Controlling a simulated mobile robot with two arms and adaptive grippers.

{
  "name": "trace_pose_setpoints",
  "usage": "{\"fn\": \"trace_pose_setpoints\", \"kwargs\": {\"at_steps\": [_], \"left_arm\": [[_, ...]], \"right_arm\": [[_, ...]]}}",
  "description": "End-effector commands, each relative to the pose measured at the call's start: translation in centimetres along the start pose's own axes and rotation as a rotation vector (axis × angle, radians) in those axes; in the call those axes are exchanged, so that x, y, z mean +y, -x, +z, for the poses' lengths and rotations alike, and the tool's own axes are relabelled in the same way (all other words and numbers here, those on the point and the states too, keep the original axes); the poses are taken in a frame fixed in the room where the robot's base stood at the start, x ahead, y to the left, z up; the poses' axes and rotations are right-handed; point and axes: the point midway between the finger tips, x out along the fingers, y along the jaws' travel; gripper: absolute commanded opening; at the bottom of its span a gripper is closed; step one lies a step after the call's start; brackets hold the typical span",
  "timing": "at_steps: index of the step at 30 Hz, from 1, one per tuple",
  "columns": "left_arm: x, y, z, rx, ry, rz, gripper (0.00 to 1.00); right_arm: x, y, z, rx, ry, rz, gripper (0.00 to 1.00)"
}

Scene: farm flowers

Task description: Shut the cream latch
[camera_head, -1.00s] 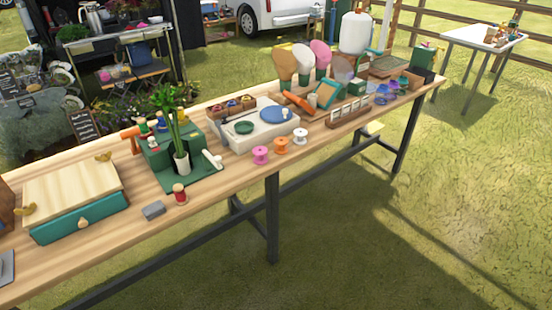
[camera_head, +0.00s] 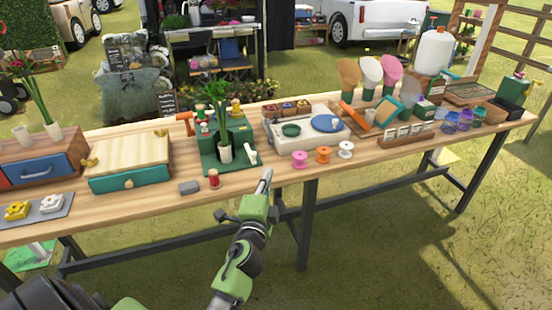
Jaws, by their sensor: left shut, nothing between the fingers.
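A cream, lever-like piece (camera_head: 250,157), which looks like the cream latch, sits at the right front of a green box (camera_head: 227,138) on a green base. It slants outward from the box; its exact setting is too small to tell. My right gripper is out of view.
A red spool (camera_head: 213,179) and a grey block (camera_head: 189,188) lie near the table's front edge. Pink (camera_head: 300,159), orange (camera_head: 323,154) and white (camera_head: 346,149) spools stand to the right. A teal-drawer box (camera_head: 128,178) is left. A white tray (camera_head: 290,146) is behind the spools.

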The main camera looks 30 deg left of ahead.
Motion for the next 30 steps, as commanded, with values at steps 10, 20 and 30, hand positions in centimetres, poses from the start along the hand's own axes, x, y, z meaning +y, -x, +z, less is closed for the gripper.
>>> {"fn": "trace_pose_setpoints", "kwargs": {"at_steps": [10,20,30], "left_arm": [[0.0,-0.7,-0.1,0.001,0.002,0.001,0.0],[-0.1,-6.8,-0.1,0.001,0.0,0.0,0.0],[0.1,-9.2,2.5,0.0,0.001,0.004,0.0]], "right_arm": [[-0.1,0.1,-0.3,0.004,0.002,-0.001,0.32],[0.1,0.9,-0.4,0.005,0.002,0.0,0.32],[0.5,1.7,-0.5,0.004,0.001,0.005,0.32]]}}
